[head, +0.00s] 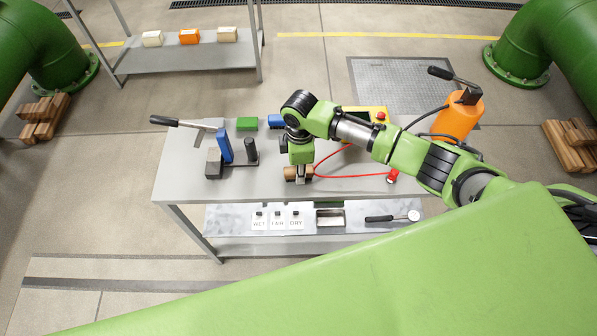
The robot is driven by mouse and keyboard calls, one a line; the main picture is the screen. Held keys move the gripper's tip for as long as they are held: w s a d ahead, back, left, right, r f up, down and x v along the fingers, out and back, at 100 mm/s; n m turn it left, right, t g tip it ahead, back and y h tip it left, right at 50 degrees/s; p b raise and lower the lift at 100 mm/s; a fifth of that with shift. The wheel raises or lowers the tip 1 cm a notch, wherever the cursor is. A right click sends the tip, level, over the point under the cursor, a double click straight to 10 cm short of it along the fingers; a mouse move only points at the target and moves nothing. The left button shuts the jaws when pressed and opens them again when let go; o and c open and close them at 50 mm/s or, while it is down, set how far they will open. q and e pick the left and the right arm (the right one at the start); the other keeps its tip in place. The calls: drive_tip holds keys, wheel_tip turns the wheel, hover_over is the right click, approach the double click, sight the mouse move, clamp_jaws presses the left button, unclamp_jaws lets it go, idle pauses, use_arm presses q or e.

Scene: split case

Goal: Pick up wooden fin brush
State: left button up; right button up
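A small brown wooden block-like thing (290,173), which looks like the wooden fin brush, lies near the front edge of the grey table (190,185). My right arm reaches in from the right, and its gripper (300,178) points down at this wooden thing. The gripper covers its middle, so wood shows on both sides. I cannot tell whether the fingers are closed on it or only around it. My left gripper is not in view.
A blue upright block (224,146) and a long-handled tool (183,124) are on the table's left. A red cable (345,176) runs to the right of my gripper. An orange cylinder (458,117) stands right.

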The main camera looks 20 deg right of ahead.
drive_tip(key=shift+r, duration=0.15)
drive_tip(key=shift+r+b, duration=0.25)
drive_tip(key=shift+b, duration=0.05)
wheel_tip(320, 180, up, 2)
drive_tip(key=shift+a+r+b, duration=0.1)
drive_tip(key=shift+r+b, duration=0.15)
drive_tip(key=shift+b, duration=0.3)
drive_tip(key=s+a+r+b, duration=0.2)
drive_tip(key=s+a+r, duration=0.4)
drive_tip(key=s+r, duration=0.3)
drive_tip(key=s, duration=0.3)
drive_tip(key=shift+s+r, duration=0.3)
drive_tip(key=shift+r, duration=0.1)
